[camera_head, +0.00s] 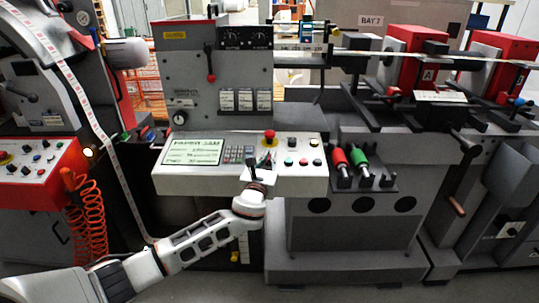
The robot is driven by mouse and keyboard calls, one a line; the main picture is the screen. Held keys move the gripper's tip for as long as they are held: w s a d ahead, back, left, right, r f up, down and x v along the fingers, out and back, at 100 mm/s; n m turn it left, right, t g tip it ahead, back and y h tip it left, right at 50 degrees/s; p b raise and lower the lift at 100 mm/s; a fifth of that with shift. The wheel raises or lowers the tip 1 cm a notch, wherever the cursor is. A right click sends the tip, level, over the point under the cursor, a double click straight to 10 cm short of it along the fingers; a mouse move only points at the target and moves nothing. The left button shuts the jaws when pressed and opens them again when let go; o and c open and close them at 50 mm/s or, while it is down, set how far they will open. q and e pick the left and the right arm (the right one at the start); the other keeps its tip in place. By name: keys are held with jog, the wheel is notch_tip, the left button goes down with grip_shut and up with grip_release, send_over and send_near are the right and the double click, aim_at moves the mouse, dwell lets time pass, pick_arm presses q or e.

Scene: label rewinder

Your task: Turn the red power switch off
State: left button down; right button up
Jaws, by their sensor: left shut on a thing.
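The grey control panel (220,187) spans the front of the machine in the head view, with a lit screen, a keypad and several buttons. My left gripper (263,163) is at the panel face, right of the keypad, its fingers pointing up and away from me. It is shut on a small control there, which looks to be the red power switch. The fingers hide most of it, so its turned position cannot be told. A red mushroom button (270,135) stands just above the fingers, clear of them. My right gripper is out of view.
Right of my left gripper are small green and red buttons (303,162) and a dark knob (291,142). A rack holds a red and a green roller (359,157). A red control box (39,173) with coiled orange hoses (87,214) stands at the left.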

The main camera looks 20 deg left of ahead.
pick_arm(q)
jog(key=n+y, duration=0.2)
jog(key=y, duration=0.1)
jog(key=shift+d+f+g, duration=0.1)
jog(key=shift+d+g, duration=0.1)
jog(key=shift+g, duration=0.2)
jog(key=n+y, duration=0.2)
jog(key=shift+f+g+y+b, duration=0.15)
jog(key=shift+g+y+b, duration=0.15)
jog(key=shift+g, duration=0.1)
jog(key=shift+a+f+n+g+y+b, duration=0.1)
jog(key=shift+n+g+y+b, duration=0.45)
jog(key=shift+n+y, duration=0.45)
jog(key=shift+n+g+y+b, duration=0.55)
jog(key=shift+n+y+b, duration=0.2)
jog(key=shift+y, duration=0.25)
jog(key=shift+a+n+g+y+b, duration=0.15)
jog(key=shift+n+g+y+b, duration=0.25)
jog(key=shift+n+y, duration=0.1)
jog(key=shift+r, duration=0.25)
jog(key=c, duration=2.2)
grip_release()
